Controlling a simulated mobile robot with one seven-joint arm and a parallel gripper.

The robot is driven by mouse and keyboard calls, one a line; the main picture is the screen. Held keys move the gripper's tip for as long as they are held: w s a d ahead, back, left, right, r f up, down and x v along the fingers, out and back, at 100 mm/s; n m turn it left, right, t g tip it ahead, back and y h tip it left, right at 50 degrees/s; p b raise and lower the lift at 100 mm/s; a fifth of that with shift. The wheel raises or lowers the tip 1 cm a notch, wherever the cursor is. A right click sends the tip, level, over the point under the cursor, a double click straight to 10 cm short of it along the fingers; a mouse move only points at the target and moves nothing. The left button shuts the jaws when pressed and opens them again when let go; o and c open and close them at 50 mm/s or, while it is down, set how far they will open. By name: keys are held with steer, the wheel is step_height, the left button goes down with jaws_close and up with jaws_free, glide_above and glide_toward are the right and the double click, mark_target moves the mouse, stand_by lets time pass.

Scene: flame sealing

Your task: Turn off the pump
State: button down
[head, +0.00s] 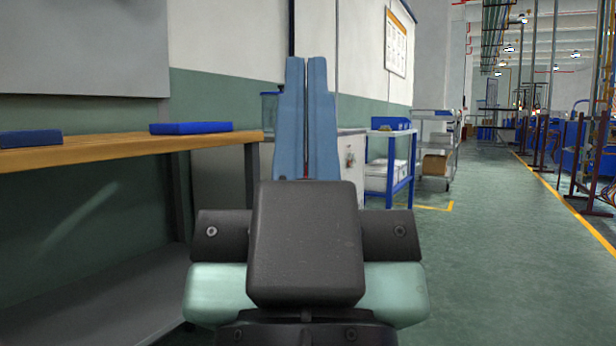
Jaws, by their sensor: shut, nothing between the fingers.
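My gripper (306,62) points away from me in the middle of the head view, with two long blue fingers close together. It is shut and holds nothing. Beyond it, against the wall, stands a light grey cabinet (351,163) with small dark and red details on its face. A bluish translucent container (269,112) shows just left of the fingers. My fingers and arm hide much of this area. I cannot tell which thing is the pump, and no switch can be made out clearly.
A wooden workbench (110,150) with blue trays (190,128) runs along the left. A blue-framed cart (402,186) and a grey trolley (455,150) stand beyond the cabinet. The green floor (500,260) to the right is open, marked by a yellow line.

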step_height(320, 180, up, 24)
steer(key=p, duration=2.2)
steer(key=shift+f, duration=0.15)
